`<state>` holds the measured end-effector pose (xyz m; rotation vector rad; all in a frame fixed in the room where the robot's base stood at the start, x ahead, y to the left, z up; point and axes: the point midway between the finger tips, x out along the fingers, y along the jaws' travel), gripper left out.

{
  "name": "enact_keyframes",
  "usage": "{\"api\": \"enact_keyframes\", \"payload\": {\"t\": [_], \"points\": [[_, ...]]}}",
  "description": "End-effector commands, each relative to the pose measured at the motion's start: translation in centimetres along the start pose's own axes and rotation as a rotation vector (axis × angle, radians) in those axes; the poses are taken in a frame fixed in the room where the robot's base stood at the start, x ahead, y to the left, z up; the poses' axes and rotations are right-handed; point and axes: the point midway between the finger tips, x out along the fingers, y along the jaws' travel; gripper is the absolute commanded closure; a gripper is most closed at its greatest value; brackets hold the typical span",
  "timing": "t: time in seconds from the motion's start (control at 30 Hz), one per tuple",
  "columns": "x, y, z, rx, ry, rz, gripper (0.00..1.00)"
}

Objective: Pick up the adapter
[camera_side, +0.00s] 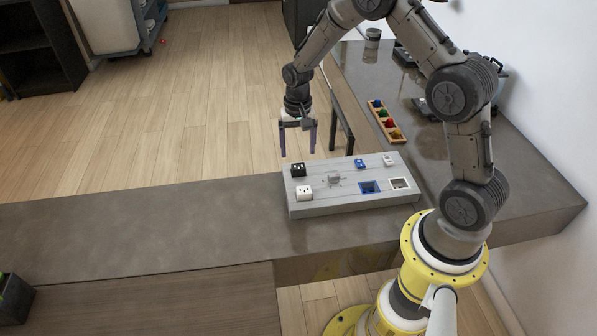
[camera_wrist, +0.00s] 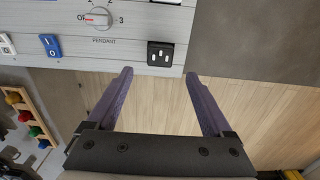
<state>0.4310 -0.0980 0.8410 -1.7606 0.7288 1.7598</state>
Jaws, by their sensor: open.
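Two small socket-faced blocks sit on the grey panel (camera_side: 328,203); I cannot tell for certain which is the adapter. The black one (camera_side: 297,170) is at the panel's far left corner, and the white one (camera_side: 304,193) is at the near left. My gripper (camera_side: 298,151) is open and empty, pointing down above the black block and apart from it. In the wrist view, the black block (camera_wrist: 160,54) lies just beyond and between the spread purple fingertips (camera_wrist: 158,74). The white block is mostly cut off at that view's top edge.
The panel also carries a dial (camera_side: 334,180), a blue switch (camera_side: 360,163), a white switch (camera_side: 389,160), a blue recess (camera_side: 369,187) and a white-framed recess (camera_side: 399,183). A wooden tray (camera_side: 395,138) of coloured pieces lies behind. The counter (camera_side: 150,230) is clear to the left.

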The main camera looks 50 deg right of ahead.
Motion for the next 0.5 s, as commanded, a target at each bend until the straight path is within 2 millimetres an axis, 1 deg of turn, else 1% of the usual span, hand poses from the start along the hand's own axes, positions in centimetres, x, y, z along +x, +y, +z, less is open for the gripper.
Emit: {"api": "enact_keyframes", "payload": {"t": [0.3,0.4,0.5], "points": [[4.1,0.0,0.3,0.000,-0.003,0.002,0.15],[4.9,0.0,0.3,0.000,-0.002,0.001,0.15],[5.1,0.0,0.3,0.000,-0.001,0.000,0.15]]}}
